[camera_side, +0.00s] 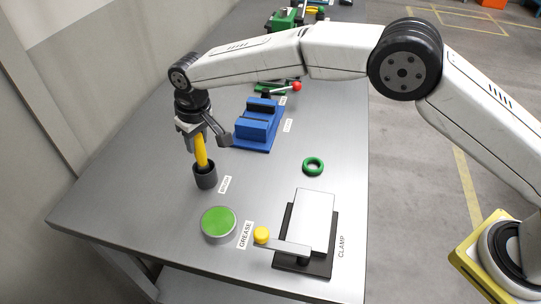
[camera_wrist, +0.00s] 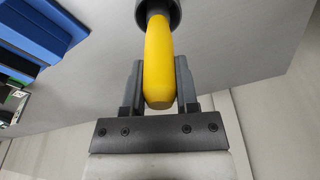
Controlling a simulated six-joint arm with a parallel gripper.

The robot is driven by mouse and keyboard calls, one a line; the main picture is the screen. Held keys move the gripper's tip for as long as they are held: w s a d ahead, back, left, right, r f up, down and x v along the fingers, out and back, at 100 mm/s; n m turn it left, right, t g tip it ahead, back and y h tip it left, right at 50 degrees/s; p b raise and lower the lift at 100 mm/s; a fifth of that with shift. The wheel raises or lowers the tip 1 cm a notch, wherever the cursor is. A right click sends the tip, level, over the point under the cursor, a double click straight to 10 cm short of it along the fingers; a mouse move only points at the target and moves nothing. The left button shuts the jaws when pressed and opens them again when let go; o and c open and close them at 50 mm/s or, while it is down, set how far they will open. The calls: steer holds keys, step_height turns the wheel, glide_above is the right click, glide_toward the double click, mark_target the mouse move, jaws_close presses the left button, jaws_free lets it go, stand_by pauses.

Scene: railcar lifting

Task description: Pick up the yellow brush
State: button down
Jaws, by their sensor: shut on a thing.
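The yellow brush (camera_side: 201,152) stands upright with its lower end inside a dark grey cylindrical cup (camera_side: 205,178), which hides that end. The brush handle (camera_wrist: 159,60) also shows in the wrist view, between the two fingers. My gripper (camera_side: 202,137) is at the top of the handle and is shut on it. In the wrist view my gripper (camera_wrist: 159,85) has one dark finger on each side of the handle. The cup (camera_wrist: 158,10) shows at the top edge of that view.
A green-topped grease tin (camera_side: 218,222) and a clamp with a yellow knob (camera_side: 305,230) stand nearer the front. A blue vise (camera_side: 257,125) is right of my gripper. A green ring (camera_side: 313,166) lies on the grey table (camera_side: 130,190). A wall stands at the left.

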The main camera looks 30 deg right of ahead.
steer(key=shift+r, duration=0.1)
steer(key=shift+r, duration=4.95)
steer(key=shift+s+a, duration=0.25)
steer(key=shift+s, duration=0.2)
steer(key=s+a, duration=0.2)
steer(key=s, duration=1.1)
steer(key=shift+s+a, duration=0.15)
steer(key=shift+a, duration=0.05)
steer(key=shift+f, duration=0.25)
